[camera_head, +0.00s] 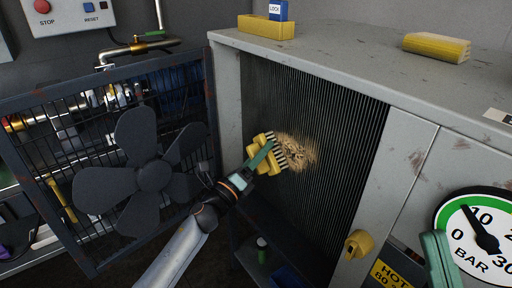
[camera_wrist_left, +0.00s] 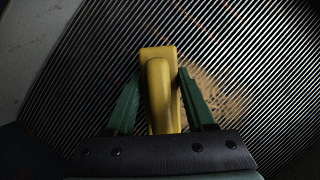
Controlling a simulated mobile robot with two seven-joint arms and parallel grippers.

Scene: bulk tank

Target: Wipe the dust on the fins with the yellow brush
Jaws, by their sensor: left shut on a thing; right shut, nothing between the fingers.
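The yellow brush (camera_head: 260,157) is held by my left gripper (camera_head: 265,153) in front of the fins. Its dark-tipped bristles point right, toward the dust. In the left wrist view, the green fingers of the left gripper (camera_wrist_left: 153,100) are on both sides of the yellow brush (camera_wrist_left: 158,75). The fins (camera_head: 330,120) are dark vertical slats in the grey cabinet. A tan dust patch (camera_head: 298,152) lies on them just right of the bristles; it also shows in the left wrist view (camera_wrist_left: 215,95). I cannot tell whether bristles touch the fins. My right gripper (camera_head: 437,258) is at the lower right, shut and empty.
A black fan (camera_head: 153,176) on an open grille panel stands left of the fins. A yellow block (camera_head: 437,47) and a blue LOCK block (camera_head: 277,10) on a yellow base sit on the cabinet top. A yellow knob (camera_head: 357,244) and a pressure gauge (camera_head: 480,238) are at the lower right.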

